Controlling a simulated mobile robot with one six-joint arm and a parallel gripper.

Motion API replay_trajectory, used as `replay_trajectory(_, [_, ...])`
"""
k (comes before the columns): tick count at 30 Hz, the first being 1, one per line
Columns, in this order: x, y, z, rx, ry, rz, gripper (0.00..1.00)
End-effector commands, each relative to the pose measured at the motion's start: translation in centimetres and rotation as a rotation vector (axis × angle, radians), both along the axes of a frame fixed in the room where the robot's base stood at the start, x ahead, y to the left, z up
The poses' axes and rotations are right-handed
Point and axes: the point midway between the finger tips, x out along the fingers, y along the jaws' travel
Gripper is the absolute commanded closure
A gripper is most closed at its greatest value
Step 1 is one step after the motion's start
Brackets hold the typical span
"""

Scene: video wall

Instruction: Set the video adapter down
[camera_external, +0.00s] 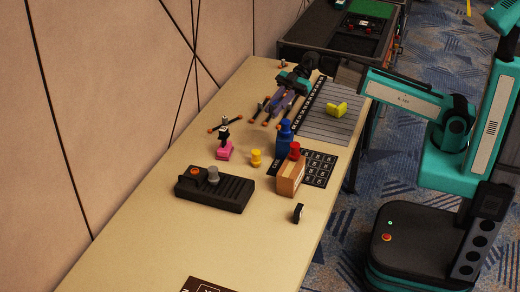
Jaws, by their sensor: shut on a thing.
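My gripper (285,104) is at the far part of the long table (150,245), pointing down over several short dark pieces with orange ends. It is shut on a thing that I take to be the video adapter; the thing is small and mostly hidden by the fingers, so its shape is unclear. I cannot tell whether it touches the table. A similar dark piece with orange ends (225,125) lies to the left of the gripper. A grey ribbed mat (322,122) lies to the right of the gripper.
A yellow block (337,109) is on the mat. The near table is mostly clear.

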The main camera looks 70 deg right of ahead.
Motion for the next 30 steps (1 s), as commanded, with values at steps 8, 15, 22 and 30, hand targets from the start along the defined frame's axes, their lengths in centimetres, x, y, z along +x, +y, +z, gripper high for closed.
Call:
replay_trajectory(8, [1.9, 6.9, 0.0, -0.001, 0.001, -0.022, 1.0])
replay_trajectory(15, [2.8, 12.9, -0.1, 0.0, 0.001, -0.043, 1.0])
replay_trajectory(22, [3.0, 18.9, -0.1, 0.0, 0.0, -0.058, 1.0])
replay_trajectory(30, [2.5, 26.1, -0.1, 0.0, 0.0, -0.074, 1.0])
